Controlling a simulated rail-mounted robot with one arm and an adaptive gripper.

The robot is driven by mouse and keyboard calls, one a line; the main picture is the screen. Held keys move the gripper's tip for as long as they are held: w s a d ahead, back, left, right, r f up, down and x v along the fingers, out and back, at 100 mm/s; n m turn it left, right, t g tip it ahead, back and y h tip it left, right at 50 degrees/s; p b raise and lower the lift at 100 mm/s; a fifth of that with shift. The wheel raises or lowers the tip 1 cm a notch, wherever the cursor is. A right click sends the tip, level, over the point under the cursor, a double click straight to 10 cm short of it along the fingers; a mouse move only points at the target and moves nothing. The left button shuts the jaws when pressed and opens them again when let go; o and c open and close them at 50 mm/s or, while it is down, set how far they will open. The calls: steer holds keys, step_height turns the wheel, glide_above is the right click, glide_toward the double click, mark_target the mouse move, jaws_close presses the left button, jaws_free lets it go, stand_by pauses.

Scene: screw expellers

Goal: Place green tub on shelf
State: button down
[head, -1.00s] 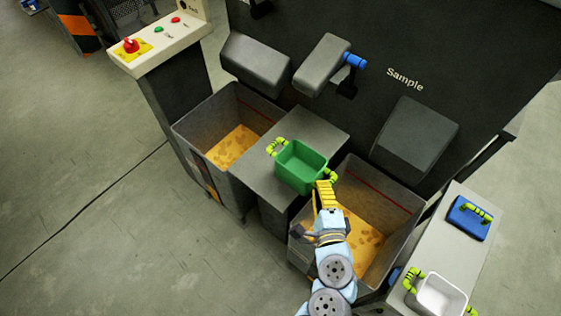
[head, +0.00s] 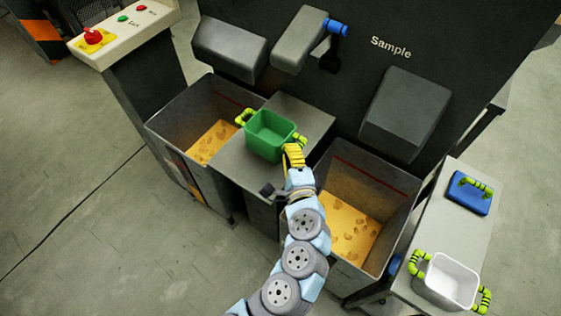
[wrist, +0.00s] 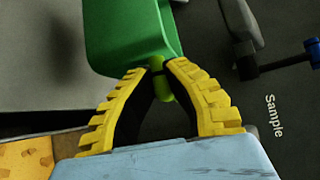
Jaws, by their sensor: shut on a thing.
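The green tub (head: 270,135) has yellow-green handles on two sides and looks empty and upright. It is over the grey shelf (head: 235,163) between two bins; I cannot tell whether it touches the surface. My gripper (head: 294,152) has yellow ribbed fingers shut on the tub's right handle. In the wrist view the fingertips (wrist: 160,70) close around the yellow-green handle (wrist: 160,85), with the green tub wall (wrist: 125,35) just beyond. The fingers hide part of that handle.
Metal bins with yellow-brown material stand at left (head: 175,128) and right (head: 395,205) of the shelf. A dark machine with a blue-handled spout (head: 300,40) rises behind. A side table (head: 430,235) at right holds a blue lid (head: 470,193) and white tub (head: 450,280).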

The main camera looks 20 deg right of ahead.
mark_target(282, 160)
steer(key=w+f+b, duration=0.1)
steer(key=f, duration=0.1)
steer(key=w+f, duration=0.2)
steer(key=w+f+b, duration=0.1)
steer(key=f, duration=0.1)
steer(key=shift+w+a+b, duration=0.35)
steer(key=shift+w, duration=0.05)
step_height(282, 160, down, 3)
steer(key=shift+f+b, duration=0.1)
steer(key=shift+b, duration=0.95)
steer(key=c, duration=1.2)
jaws_free()
steer(key=shift+r, duration=0.2)
steer(key=shift+p+v, duration=1.55)
steer(key=shift+v, duration=4.45)
